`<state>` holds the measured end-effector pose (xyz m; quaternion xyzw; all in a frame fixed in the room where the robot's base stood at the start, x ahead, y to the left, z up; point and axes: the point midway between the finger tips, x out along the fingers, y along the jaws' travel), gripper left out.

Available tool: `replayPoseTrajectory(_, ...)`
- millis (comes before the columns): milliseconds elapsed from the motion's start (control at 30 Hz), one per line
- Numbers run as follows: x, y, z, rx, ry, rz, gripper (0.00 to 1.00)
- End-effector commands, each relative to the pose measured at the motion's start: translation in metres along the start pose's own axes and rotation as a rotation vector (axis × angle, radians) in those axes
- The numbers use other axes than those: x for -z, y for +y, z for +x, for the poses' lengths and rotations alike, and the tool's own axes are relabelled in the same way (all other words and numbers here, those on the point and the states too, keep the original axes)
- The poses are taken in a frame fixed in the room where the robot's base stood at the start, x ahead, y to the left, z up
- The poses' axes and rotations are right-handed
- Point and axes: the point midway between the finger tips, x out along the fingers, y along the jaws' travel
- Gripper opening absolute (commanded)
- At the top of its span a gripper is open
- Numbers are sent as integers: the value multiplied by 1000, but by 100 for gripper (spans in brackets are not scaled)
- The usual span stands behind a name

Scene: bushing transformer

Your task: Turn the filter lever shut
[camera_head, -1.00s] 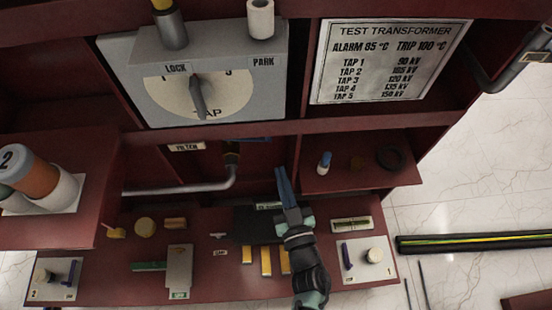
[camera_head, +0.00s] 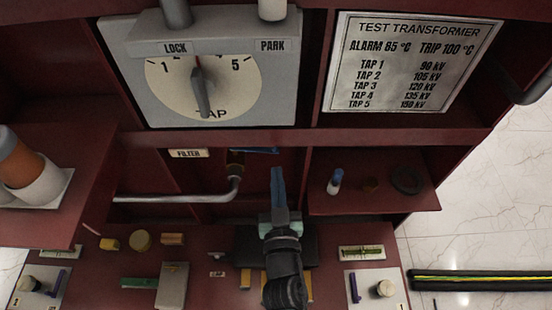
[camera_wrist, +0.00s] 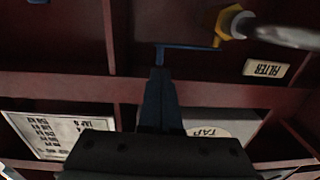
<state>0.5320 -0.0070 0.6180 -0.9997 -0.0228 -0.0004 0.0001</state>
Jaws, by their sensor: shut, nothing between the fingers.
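The filter lever (camera_head: 262,151) is a thin blue bar reaching right from the brass-coloured valve (camera_head: 236,163) at the end of a grey pipe, beside the FILTER label. In the wrist view the blue lever (camera_wrist: 188,46) runs sideways from the yellow valve fitting (camera_wrist: 232,22), and its free end bends toward my fingertips. My gripper (camera_head: 278,172) is shut and empty, its blue fingers together just below the lever's free end. In the wrist view the fingertips (camera_wrist: 159,72) are close to that end; I cannot tell whether they touch.
The grey pipe (camera_head: 190,196) runs left from the valve. A red shelf (camera_head: 375,200) with small parts is at the right. The tap dial box (camera_head: 140,105) is above. The lower bench (camera_head: 210,245) holds several small parts.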

Motion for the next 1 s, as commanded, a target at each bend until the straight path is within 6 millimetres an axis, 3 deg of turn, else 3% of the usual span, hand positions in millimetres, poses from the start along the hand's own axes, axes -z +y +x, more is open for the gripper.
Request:
replayPoseTrajectory(100,0,0,22,-1,2,-1,0)
replayPoseTrajectory(300,0,0,45,-1,0,0,0)
replayPoseTrajectory(833,0,1,55,-1,-1,0,0)
replayPoseTrajectory(1000,2,4,68,-2,0,1,0)
